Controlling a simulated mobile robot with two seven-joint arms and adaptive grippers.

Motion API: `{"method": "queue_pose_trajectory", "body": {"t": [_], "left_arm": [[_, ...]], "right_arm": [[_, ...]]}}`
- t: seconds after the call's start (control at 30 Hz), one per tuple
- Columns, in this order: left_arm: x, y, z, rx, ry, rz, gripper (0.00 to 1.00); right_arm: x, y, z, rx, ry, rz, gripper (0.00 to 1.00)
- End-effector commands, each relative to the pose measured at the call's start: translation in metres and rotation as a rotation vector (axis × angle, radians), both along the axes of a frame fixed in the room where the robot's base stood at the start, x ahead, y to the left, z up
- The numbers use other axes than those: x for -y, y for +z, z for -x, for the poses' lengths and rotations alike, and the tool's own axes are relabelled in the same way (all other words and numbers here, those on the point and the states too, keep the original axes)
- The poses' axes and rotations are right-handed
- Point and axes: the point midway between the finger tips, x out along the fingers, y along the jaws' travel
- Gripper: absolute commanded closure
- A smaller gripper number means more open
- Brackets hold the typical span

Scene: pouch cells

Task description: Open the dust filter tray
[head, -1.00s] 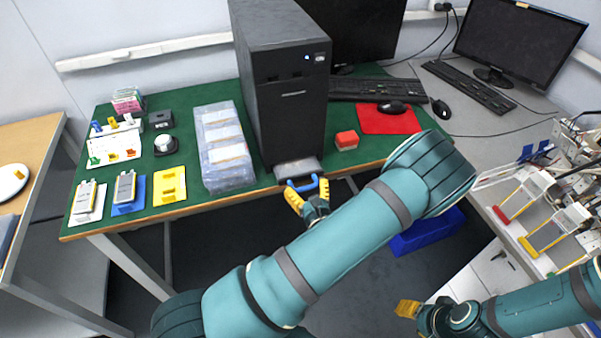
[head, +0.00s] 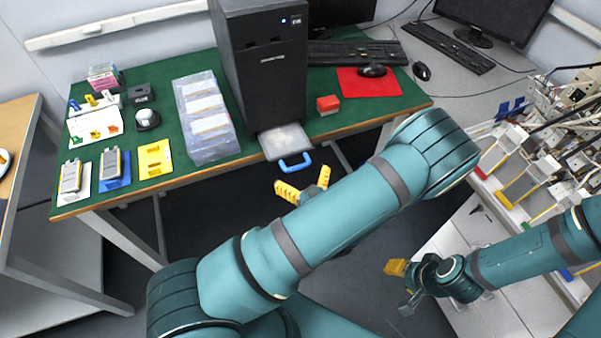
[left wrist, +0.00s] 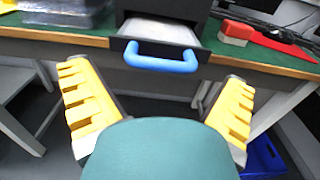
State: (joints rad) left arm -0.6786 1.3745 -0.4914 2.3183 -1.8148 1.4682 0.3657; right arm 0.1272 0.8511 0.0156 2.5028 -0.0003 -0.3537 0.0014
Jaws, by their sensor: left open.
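The dust filter tray (head: 283,138) is a pale, shallow drawer that sticks out from the bottom front of the black tower (head: 268,75), past the table's front edge. Its blue handle (head: 295,163) faces me. My left gripper (head: 303,182) is open and empty, with yellow fingers, just below and in front of the handle, apart from it. In the left wrist view the tray (left wrist: 158,31) and blue handle (left wrist: 161,58) lie ahead, beyond and between the spread fingers. My right gripper (head: 397,280) hangs low at the right, away from the table; its finger gap is unclear.
On the green table (head: 160,185) a stack of clear boxes (head: 206,115) stands left of the tower, and a red block (head: 328,104) right of it. Pouch cells on coloured holders lie further left. A rack of equipment (head: 540,150) stands at the right. The space before the tray is clear.

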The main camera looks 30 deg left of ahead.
Motion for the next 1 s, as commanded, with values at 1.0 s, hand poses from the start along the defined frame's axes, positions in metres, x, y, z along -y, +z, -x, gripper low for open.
{"method": "queue_pose_trajectory", "body": {"t": [1.0], "left_arm": [[0.088, 0.001, 0.075, 0.001, -0.001, -0.002, 0.0]], "right_arm": [[0.0, 0.0, 0.0, 0.0, 0.0, 0.0, 0.53]]}}
